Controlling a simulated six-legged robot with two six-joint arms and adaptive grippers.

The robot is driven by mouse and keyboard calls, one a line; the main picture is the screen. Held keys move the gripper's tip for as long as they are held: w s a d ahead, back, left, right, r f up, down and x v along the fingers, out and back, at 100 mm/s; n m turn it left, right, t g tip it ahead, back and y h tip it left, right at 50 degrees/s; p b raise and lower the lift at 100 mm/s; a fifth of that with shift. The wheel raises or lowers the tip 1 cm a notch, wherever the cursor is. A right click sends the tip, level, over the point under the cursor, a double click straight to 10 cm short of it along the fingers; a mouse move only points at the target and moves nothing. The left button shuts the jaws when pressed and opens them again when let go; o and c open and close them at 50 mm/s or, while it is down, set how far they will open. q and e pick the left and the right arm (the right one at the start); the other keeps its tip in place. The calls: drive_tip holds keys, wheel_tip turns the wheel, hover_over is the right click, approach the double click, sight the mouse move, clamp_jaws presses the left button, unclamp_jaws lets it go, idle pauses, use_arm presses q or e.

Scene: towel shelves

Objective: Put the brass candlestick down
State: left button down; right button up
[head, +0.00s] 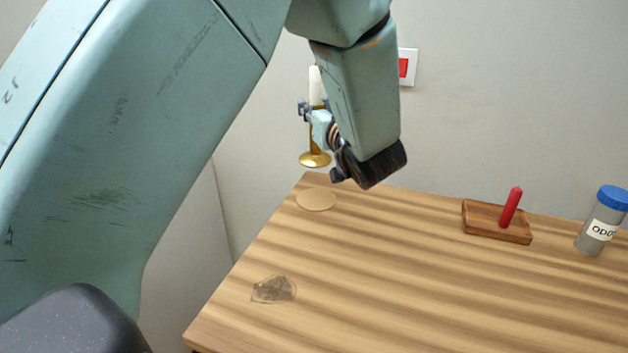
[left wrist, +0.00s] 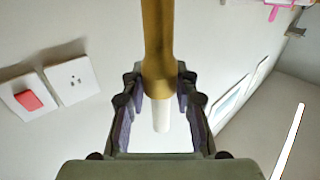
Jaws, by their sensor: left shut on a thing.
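The brass candlestick (head: 314,158) has a round golden foot and a white candle (head: 315,86) in its top. It is upright in the head view, with its foot above the far left corner of the wooden table (head: 400,260). My left gripper (head: 308,112) is shut on its stem. In the left wrist view the brass stem (left wrist: 157,45) passes between the fingers of the left gripper (left wrist: 157,85), and the white candle shows beyond it. The left hand hides part of the stem in the head view. My right gripper is not in view.
A round tan disc (head: 316,199) lies on the table near the candlestick. A translucent flat patch (head: 274,290) lies nearer the front left edge. A wooden tray (head: 482,219) with a red candle (head: 511,206) and a blue-lidded jar (head: 602,220) stand at right. The table's middle is clear.

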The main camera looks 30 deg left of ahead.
sight(318, 154)
use_arm(q)
drive_tip(key=f, duration=0.2)
drive_tip(key=f+b, duration=0.2)
drive_tip(key=f, duration=0.1)
drive_tip(key=shift+d+f, duration=0.3)
drive_tip(key=shift+a+f, duration=0.15)
drive_tip(key=shift+f, duration=0.25)
drive_tip(key=f+b, duration=0.1)
drive_tip(key=f, duration=0.1)
drive_tip(key=shift+s+f+b, duration=0.2)
drive_tip(key=shift+f+b, duration=0.1)
drive_tip(key=shift+b, duration=0.05)
drive_tip(key=shift+w+f, duration=0.2)
drive_tip(key=shift+w, duration=0.05)
drive_tip(key=shift+s, duration=0.1)
drive_tip(key=shift+s, duration=0.1)
drive_tip(key=c, duration=1.4)
unclamp_jaws()
drive_tip(key=shift+f, duration=0.1)
drive_tip(key=shift+c, duration=0.2)
drive_tip(key=o, duration=0.4)
drive_tip(key=shift+f, duration=0.1)
